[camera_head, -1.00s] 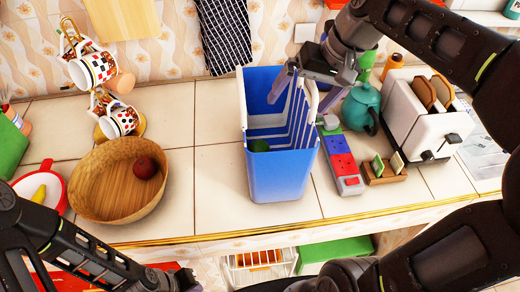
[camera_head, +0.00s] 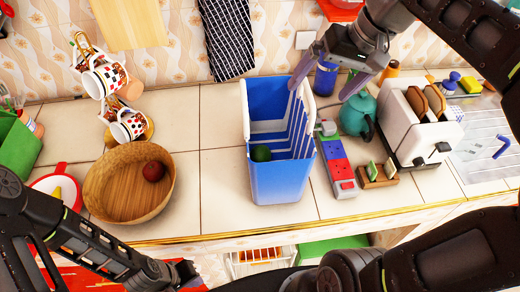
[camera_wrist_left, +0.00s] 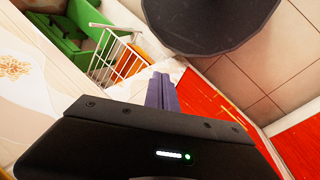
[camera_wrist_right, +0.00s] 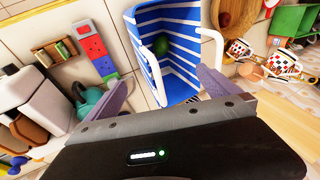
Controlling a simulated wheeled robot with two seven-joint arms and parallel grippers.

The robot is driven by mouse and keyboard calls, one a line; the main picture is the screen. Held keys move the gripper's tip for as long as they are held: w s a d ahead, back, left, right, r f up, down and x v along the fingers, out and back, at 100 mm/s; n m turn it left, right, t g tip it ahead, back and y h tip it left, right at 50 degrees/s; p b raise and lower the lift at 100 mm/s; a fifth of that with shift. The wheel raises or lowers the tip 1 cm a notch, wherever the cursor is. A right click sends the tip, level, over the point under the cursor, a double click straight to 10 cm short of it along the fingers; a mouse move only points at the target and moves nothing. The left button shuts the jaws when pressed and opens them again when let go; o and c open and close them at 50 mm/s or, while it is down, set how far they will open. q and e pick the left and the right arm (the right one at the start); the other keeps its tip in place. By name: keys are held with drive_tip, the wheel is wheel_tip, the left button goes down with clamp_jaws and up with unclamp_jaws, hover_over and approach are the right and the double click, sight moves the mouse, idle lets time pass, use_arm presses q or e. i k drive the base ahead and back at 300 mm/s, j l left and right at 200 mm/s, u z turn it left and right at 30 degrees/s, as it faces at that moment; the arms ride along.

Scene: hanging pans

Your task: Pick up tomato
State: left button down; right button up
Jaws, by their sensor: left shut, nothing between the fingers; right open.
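The tomato (camera_head: 153,171) looks round and dark red. It lies inside the round wicker basket (camera_head: 103,207) on the left of the counter. A red shape in the basket also shows at the top of the right wrist view (camera_wrist_right: 226,18). My left gripper (camera_head: 187,273) is shut and empty, low in front of the counter edge, below and right of the basket. Its closed fingers show in the left wrist view (camera_wrist_left: 162,90). My right gripper (camera_head: 322,88) is open and empty, above the back right of the blue bin (camera_head: 280,180), far from the tomato.
A green round item (camera_head: 260,153) lies in the blue bin. A mug rack (camera_head: 125,125) stands behind the basket. A power strip (camera_head: 337,165), teal teapot (camera_head: 357,113) and toaster (camera_head: 415,130) stand right of the bin. Counter between basket and bin is clear.

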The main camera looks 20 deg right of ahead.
sight(154, 171)
drive_tip(key=k, duration=1)
